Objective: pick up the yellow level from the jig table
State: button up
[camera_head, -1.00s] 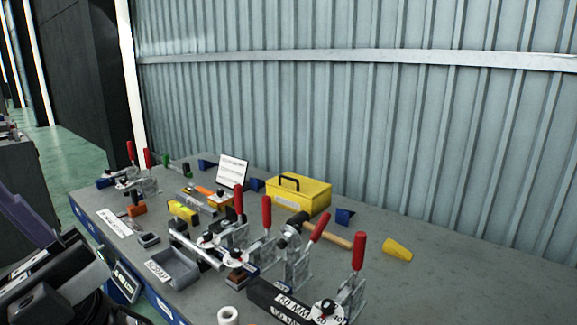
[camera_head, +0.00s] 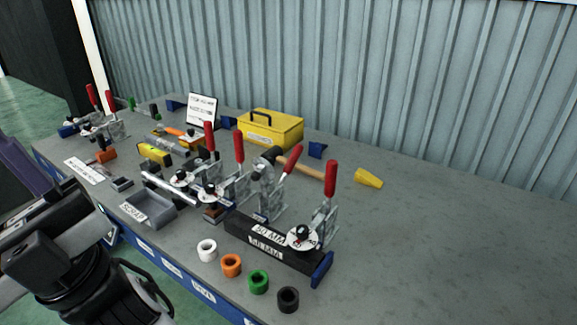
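A small yellow level (camera_head: 154,153) with a dark middle part lies on the grey jig table (camera_head: 400,245), left of centre. It is behind the grey scrap tray and in front of the yellow toolbox. A metal tube and toggle clamps stand close to its right. My arm (camera_head: 85,265) fills the lower left corner, in front of the table edge. My gripper's fingertips are not in view.
A yellow toolbox (camera_head: 270,130) stands behind the clamps. Red-handled clamps (camera_head: 328,190) rise along the table's middle. A scrap tray (camera_head: 150,208), coloured rings (camera_head: 231,265) and a hammer (camera_head: 300,167) lie around. The right side is mostly clear.

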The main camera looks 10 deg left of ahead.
aim_at(157, 155)
jog(key=i+j+u, duration=0.1)
jog(key=j, duration=0.35)
jog(key=i+j, duration=0.3)
jog(key=j, duration=0.15)
jog(key=i+j+u, duration=0.15)
jog(key=j, duration=0.3)
jog(key=i+j+u, duration=0.1)
jog(key=i+j, duration=0.15)
jog(key=j, duration=0.15)
jog(key=i+j+u, duration=0.1)
jog(key=i+j, duration=0.15)
jog(key=j, duration=0.15)
jog(key=i+j, duration=0.25)
jog(key=i+j+u, duration=0.1)
jog(key=i, duration=0.35)
jog(key=j, duration=0.1)
